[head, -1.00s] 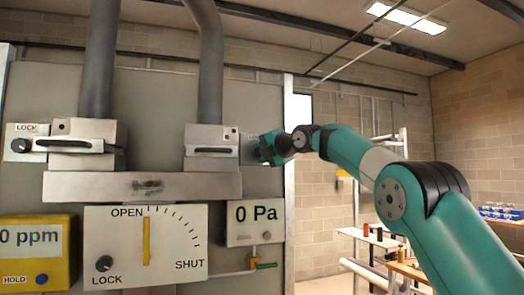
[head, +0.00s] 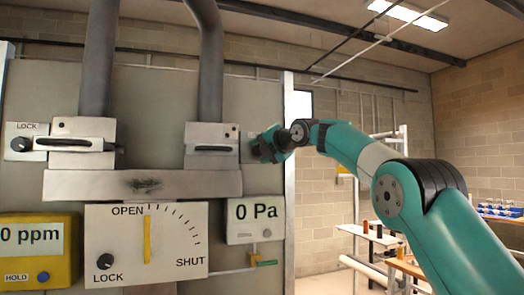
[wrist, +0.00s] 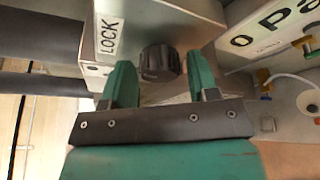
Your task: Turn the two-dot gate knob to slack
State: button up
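The gate with two dots (head: 213,136) is the right one of two grey metal gate boxes on the wall panel, with a dark slot and bar across its front. At its right side is my gripper (head: 262,146), which hides this gate's knob in the head view. In the wrist view, a dark ribbed round knob (wrist: 160,62) sits on a grey plate beside a white LOCK label (wrist: 109,37). My gripper (wrist: 160,60) is open, its teal fingers on either side of the knob with a visible gap on each side. The knob's pointer mark cannot be made out.
The left gate (head: 83,142) has its own LOCK knob (head: 21,144). Below are an OPEN–SHUT dial plate (head: 175,258), a yellow ppm meter (head: 66,240) and a 0 Pa gauge (head: 255,234). Pipes rise above both gates. A bench (head: 368,233) stands at the right.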

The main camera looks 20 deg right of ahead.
jog(key=shift+o, duration=0.3)
jog(key=shift+s, duration=0.1)
jog(key=b+v, duration=0.8)
jog(key=v, duration=0.9)
jog(key=shift+s, duration=0.1)
jog(key=s+a+f+m+g, duration=0.45)
jog(key=a+f+m, duration=0.2)
jog(key=f, duration=0.55)
jog(key=s+a+f+m+g, duration=0.3)
jog(key=s+a+f+m, duration=0.3)
jog(key=f, duration=0.5)
jog(key=s+a+f+m+g, duration=0.1)
jog(key=s+f+m+g, duration=0.2)
jog(key=s+f, duration=0.8)
jog(key=s+a+f+m+g+h, duration=0.1)
jog(key=s+f+m+g, duration=0.3)
jog(key=s+f, duration=0.7)
jog(key=shift+s+a+m, duration=0.85)
jog(key=shift+s+m, duration=0.15)
jog(key=shift+m, duration=0.05)
